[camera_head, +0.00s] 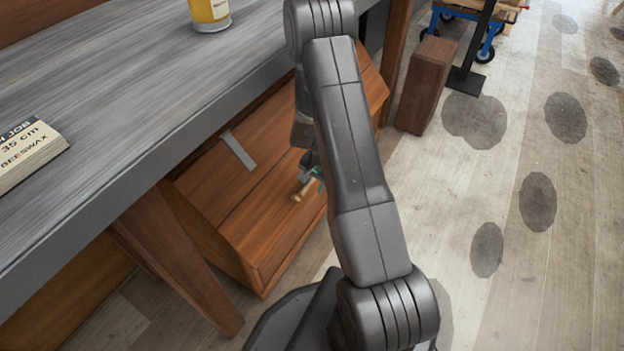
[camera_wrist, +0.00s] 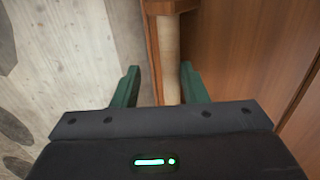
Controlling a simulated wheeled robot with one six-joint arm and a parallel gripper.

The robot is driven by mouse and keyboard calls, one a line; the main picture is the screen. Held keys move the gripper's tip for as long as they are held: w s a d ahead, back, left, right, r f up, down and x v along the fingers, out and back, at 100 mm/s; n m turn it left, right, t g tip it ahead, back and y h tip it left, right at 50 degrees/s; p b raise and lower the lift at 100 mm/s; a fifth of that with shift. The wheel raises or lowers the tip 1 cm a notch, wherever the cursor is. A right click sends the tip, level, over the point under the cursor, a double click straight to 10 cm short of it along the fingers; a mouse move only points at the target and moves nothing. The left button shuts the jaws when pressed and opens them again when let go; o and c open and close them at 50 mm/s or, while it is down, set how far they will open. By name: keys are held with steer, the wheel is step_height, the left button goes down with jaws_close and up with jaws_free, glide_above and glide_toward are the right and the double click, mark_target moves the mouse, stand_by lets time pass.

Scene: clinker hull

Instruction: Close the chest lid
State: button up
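A reddish-brown wooden chest (camera_head: 262,215) stands on the floor under the workbench edge. A grey metal strip (camera_head: 238,151) lies across its upper panel. I cannot tell from this angle how far the lid is open. A pale wooden peg-like handle (camera_head: 303,188) sticks out at the chest, partly hidden by my arm. My gripper (camera_head: 313,177) is at this handle, mostly hidden behind my arm. In the wrist view, the green fingers of my gripper (camera_wrist: 160,88) are apart, with the pale handle (camera_wrist: 169,65) between them. A gap shows left of the handle; the right finger is close to it.
The grey workbench (camera_head: 130,90) overhangs the chest, with a slanted leg (camera_head: 175,255) in front. A yellow can (camera_head: 210,12) and beeswax box (camera_head: 25,150) stand on it. A brown block (camera_head: 427,85) is beyond the chest.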

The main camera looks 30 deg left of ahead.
steer(key=shift+o, duration=0.4)
steer(key=shift+d+f, duration=0.15)
steer(key=shift+d, duration=0.05)
steer(key=shift+a, duration=0.1)
steer(key=shift+a+r, duration=0.15)
steer(key=shift+r, duration=0.05)
steer(key=shift+r, duration=0.15)
steer(key=p+v, duration=0.4)
steer(key=v, duration=0.9)
steer(key=shift+r, duration=0.25)
steer(key=shift+f, duration=0.15)
